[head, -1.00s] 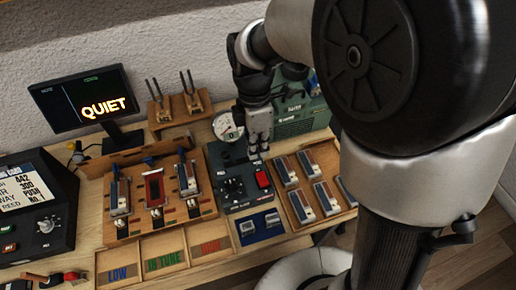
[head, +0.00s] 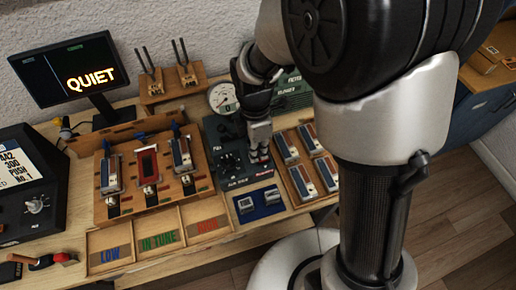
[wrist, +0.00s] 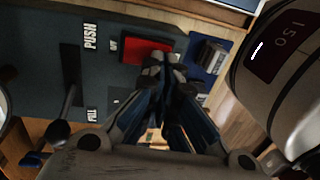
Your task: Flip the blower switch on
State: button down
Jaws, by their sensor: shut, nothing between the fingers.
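The blower switch is a red rocker (wrist: 147,50) on a dark green panel (wrist: 40,30), beside a small label that seems to read OFF. In the wrist view my gripper (wrist: 163,68) is shut and empty, its fingertips at the lower right edge of the red rocker. I cannot tell whether they touch it. In the head view my gripper (head: 262,155) is low over the right side of the panel (head: 212,130) and covers most of the switch. The monitor (head: 75,70) shows QUIET.
A knobbed lever (wrist: 57,130) stands by the PUSH and PULL labels. A round gauge (head: 223,97) is behind the panel. A wooden tray (head: 294,187) of reed blocks is on the right, a blue mat (head: 258,211) in front, and a wooden rack (head: 127,213) on the left.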

jog(key=shift+s+f, duration=0.2)
jog(key=shift+f, duration=0.2)
jog(key=shift+w+a+r+p, duration=0.15)
jog(key=shift+w+r+p, duration=0.15)
jog(key=shift+w+p, duration=0.35)
jog(key=shift+w, duration=0.1)
jog(key=shift+r+p, duration=0.3)
jog(key=shift+r, duration=0.2)
notch_tip(320, 180, up, 13)
jog(key=s+p, duration=0.1)
jog(key=p, duration=0.4)
jog(key=shift+s+d+p, duration=0.2)
jog(key=shift+s+p, duration=0.1)
jog(key=shift+p, duration=0.1)
